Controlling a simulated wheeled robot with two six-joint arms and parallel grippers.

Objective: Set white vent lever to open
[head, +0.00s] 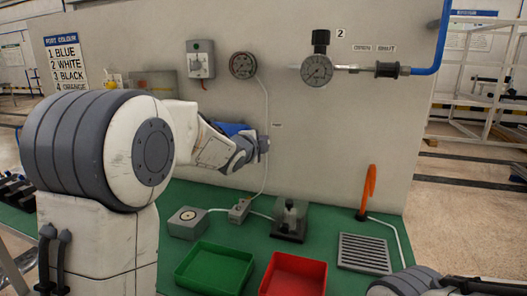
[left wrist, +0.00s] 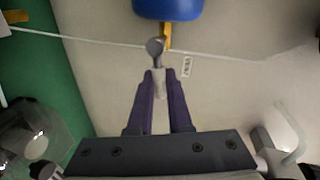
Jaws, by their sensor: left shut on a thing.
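My left gripper (head: 262,144) is at the grey wall panel, left of a small label (head: 277,125). In the left wrist view, the purple fingers of my left gripper (left wrist: 159,76) are shut on a pale lever (left wrist: 159,88). A grey round end (left wrist: 155,46) shows just beyond the fingertips. A blue body (left wrist: 168,8) with a yellow strip lies past it; its blue also shows behind my wrist in the head view (head: 232,128). In the head view my gripper hides the lever. Of my right arm, only a part shows at the bottom right edge; its fingertips are not visible.
Gauges (head: 242,65) and (head: 317,70), a switch box (head: 200,59) and a blue pipe (head: 425,71) are on the panel. The green bench holds a green tray (head: 214,267), a red tray (head: 293,274), an orange handle (head: 369,190) and a grille (head: 364,253).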

